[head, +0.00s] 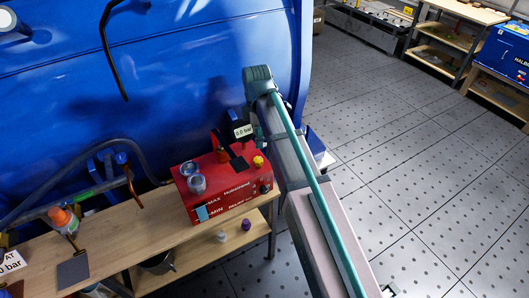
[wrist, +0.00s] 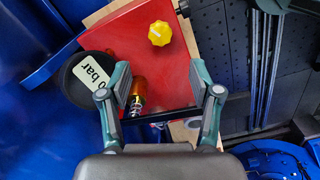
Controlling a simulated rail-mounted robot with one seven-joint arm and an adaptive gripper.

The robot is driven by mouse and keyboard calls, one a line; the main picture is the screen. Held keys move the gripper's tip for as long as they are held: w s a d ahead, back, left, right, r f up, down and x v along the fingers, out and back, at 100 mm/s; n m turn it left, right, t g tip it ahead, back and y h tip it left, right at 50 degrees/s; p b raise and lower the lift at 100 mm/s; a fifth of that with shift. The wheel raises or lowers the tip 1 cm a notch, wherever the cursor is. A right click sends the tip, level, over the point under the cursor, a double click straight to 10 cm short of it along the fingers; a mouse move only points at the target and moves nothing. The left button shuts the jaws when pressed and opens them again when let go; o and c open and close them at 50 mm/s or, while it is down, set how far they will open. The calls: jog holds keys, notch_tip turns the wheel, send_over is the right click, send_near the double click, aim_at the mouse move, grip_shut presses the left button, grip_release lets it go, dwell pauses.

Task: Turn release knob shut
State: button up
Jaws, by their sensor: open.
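A yellow lobed knob (head: 258,161) sits on top of a red box (head: 225,183) on the wooden bench. In the wrist view the yellow knob (wrist: 160,33) stands on the red top face, beyond my fingertips. My gripper (wrist: 159,80) is open over the red box, its fingers apart with nothing clamped between them. An amber fitting with a threaded metal end (wrist: 138,94) shows beside the left finger. In the head view my arm hides most of the gripper. I cannot tell from the knob's look whether it is turned open or shut.
A round black gauge (wrist: 92,78) marked "bar" lies close to the left finger; its label reads "0.0 bar" in the head view (head: 242,130). A large blue tank (head: 180,60) stands behind the bench. The tiled floor (head: 420,150) to the right is clear.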

aim_at(258, 159)
jog(key=shift+f+p, duration=1.3)
jog(key=shift+f, duration=4.1)
jog(key=c, duration=1.1)
jog(key=shift+c, duration=0.2)
